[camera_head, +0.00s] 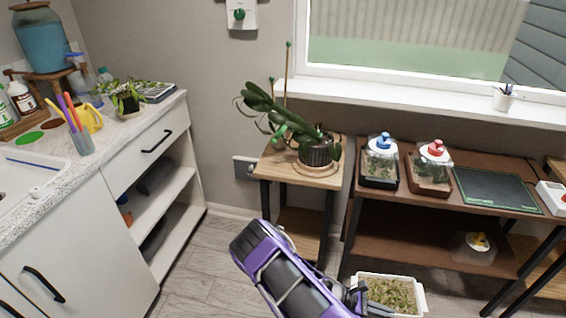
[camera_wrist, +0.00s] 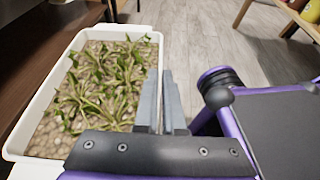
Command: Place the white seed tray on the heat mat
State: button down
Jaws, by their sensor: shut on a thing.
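The white seed tray (camera_head: 422,299), full of seedlings in pale pebbly soil, is at the lower edge of the head view, below the height of the brown bench. My gripper (camera_head: 360,296) is at its left side. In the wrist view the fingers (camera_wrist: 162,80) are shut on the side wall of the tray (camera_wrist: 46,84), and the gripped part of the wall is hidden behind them. The heat mat (camera_head: 495,190), dark with a green grid, lies flat and bare on the right part of the bench top.
A white box (camera_head: 552,196) is right of the mat. A potted plant (camera_head: 317,152) stands on a side table.

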jog(key=w+a+r+n+t+p, duration=0.15)
jog(key=w+a+r, duration=0.3)
jog(key=r, duration=0.45)
jog(key=w+a+r+n+t, duration=0.3)
jog(key=w+r, duration=0.2)
jog(key=r, duration=0.4)
jog(key=w+a+r+n+t+y, duration=0.1)
jog(key=a+r+n+t+y, duration=0.2)
jog(key=r, duration=0.7)
jog(key=w+a+r+n+t+y+p, duration=0.1)
jog(key=w+a+r+n+t+y, duration=0.1)
jog(key=r, duration=0.8)
jog(key=w+a+r+n+t+y+p, duration=0.1)
jog(key=a+r+n+t+y, duration=0.3)
jog(key=r, duration=0.6)
jog(key=shift+w+n+t, duration=0.45)
jog(key=shift+n+t, duration=0.4)
jog(key=shift+n, duration=0.5)
jog(key=shift+a, duration=0.1)
